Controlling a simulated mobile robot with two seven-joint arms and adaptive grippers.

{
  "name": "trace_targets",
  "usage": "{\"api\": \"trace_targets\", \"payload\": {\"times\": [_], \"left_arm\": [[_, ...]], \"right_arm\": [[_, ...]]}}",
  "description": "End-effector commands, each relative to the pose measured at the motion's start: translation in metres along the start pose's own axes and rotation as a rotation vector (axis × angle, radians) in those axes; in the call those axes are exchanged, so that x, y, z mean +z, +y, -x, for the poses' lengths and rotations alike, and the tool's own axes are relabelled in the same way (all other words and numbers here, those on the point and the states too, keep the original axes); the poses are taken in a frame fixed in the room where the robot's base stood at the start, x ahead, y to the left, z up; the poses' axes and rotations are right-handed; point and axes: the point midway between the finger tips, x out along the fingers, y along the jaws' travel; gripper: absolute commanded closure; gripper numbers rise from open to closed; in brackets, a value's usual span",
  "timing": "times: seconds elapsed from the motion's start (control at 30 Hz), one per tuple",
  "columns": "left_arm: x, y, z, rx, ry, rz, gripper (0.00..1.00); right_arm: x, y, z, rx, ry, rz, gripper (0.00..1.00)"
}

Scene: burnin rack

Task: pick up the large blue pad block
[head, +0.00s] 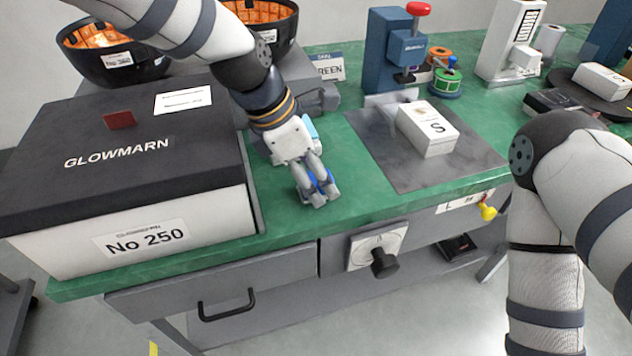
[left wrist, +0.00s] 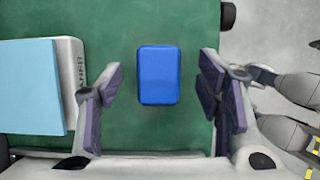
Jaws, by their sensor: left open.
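The large blue pad block (left wrist: 158,75) lies flat on the green bench top in the left wrist view, a rounded rectangle. My left gripper (head: 318,197) is over the bench near its front edge, between the big black-lidded box and the grey mat. In the left wrist view its open fingers (left wrist: 160,85) stand on either side of the block, with green showing on both sides. I see no contact. In the head view some blue shows at the fingers, but the gripper mostly hides the block. My right gripper is out of view.
A light blue pad on a white box (left wrist: 30,87) is left of the block, near a finger. The black-lidded box (head: 120,170) stands left of my gripper. A white carton (head: 428,128) sits on the grey mat (head: 390,172) at right. The bench's front edge is close.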

Motion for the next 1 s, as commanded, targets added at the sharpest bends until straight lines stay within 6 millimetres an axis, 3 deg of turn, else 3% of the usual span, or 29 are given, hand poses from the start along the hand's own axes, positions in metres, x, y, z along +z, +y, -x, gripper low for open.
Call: {"api": "trace_targets", "payload": {"times": [0.07,0.27,0.37,0.5,0.53,0.83,1.0], "left_arm": [[-0.001,0.0,-0.011,-0.003,0.001,0.001,0.4],[0.0,0.0,-0.011,0.001,0.0,-0.001,0.4],[0.0,0.0,-0.011,0.001,0.0,0.0,0.58],[0.0,0.0,-0.01,0.001,0.0,0.0,0.9],[0.0,0.0,-0.01,0.001,0.0,0.0,0.93],[0.001,0.001,-0.009,0.002,0.0,0.0,0.94],[0.01,0.002,0.012,0.008,-0.002,-0.002,0.94]], "right_arm": [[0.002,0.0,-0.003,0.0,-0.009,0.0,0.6],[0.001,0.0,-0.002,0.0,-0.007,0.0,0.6],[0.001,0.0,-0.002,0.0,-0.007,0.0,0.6],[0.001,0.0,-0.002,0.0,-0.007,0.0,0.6],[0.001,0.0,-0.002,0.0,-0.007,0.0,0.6],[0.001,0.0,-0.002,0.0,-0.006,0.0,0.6],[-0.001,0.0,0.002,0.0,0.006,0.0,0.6]]}}
